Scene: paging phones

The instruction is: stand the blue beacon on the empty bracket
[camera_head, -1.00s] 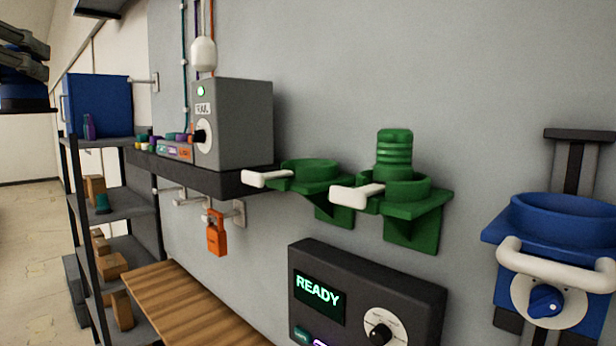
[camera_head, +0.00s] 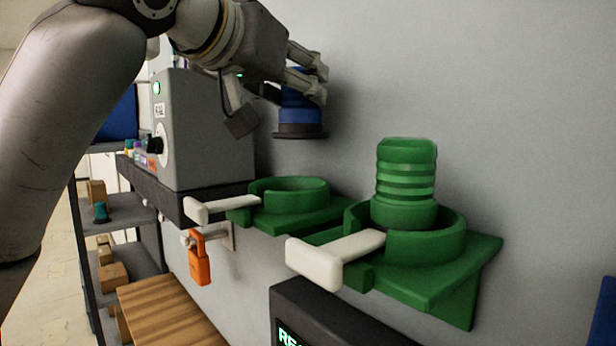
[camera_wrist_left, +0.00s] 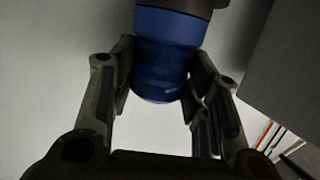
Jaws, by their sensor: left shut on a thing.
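My left gripper (camera_head: 316,84) is shut on the blue beacon (camera_head: 298,112) and holds it upright in the air, dark base downward. In the left wrist view the blue beacon (camera_wrist_left: 165,55) sits between the two fingers. A green bracket (camera_head: 290,208) with an empty ring is on the wall, below the beacon in the picture, with clear space between them. A second green bracket (camera_head: 470,262) to its right holds a green ribbed beacon (camera_head: 406,185). Each bracket has a white lever at its front. My right gripper is not in view.
A grey box (camera_head: 205,135) with a dial stands on a dark shelf left of the empty bracket. An orange padlock (camera_head: 200,262) hangs below. A dark panel (camera_head: 325,318) is under the brackets. A blue part (camera_head: 604,320) shows at the right edge.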

